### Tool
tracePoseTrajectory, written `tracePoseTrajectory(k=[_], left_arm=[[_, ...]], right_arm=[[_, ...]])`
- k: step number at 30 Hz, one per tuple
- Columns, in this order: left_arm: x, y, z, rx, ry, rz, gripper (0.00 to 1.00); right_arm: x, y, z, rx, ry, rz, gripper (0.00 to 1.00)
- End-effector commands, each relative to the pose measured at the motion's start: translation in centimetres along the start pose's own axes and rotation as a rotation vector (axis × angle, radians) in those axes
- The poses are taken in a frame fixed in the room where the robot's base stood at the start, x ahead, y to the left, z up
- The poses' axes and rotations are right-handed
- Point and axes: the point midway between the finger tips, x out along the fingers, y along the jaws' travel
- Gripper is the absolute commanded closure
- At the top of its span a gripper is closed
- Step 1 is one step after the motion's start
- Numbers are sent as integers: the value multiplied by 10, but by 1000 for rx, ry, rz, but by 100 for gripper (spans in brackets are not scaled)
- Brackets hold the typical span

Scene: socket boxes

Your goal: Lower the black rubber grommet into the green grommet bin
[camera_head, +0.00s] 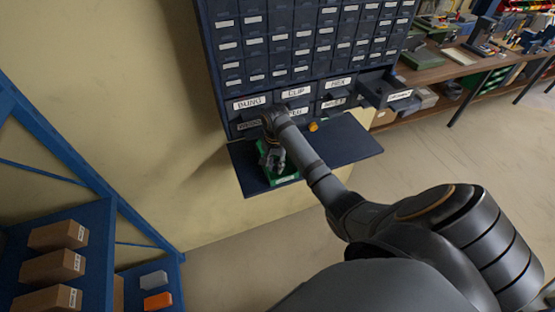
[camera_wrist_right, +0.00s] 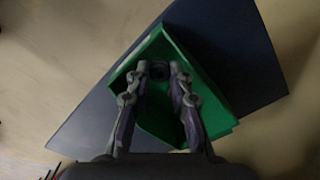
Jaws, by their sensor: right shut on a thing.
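The green grommet bin (camera_head: 286,178) sits on the dark fold-out shelf below the drawer cabinet. It also shows in the right wrist view (camera_wrist_right: 200,85), where its open inside lies beneath my fingers. My right gripper (camera_head: 271,164) is over the bin. In the right wrist view my right gripper (camera_wrist_right: 160,72) is shut on the black rubber grommet (camera_wrist_right: 159,71), a small dark ring between the fingertips. The grommet cannot be made out in the head view. I cannot tell how far it is above the bin floor. My left gripper is not in view.
The dark shelf (camera_head: 345,142) has bare room right of the bin, with a small orange object (camera_head: 313,127) near its back. An open drawer (camera_head: 385,90) juts out at the cabinet's right. A blue rack (camera_head: 95,225) with cardboard boxes stands at lower left.

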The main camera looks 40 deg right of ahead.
Motion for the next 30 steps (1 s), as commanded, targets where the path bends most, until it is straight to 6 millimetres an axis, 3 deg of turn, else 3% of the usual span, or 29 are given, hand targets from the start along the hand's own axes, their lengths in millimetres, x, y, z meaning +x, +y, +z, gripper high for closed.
tracePoseTrajectory(k=[30], left_arm=[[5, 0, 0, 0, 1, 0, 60]], right_arm=[[16, 0, 0, 0, -1, 1, 92]])
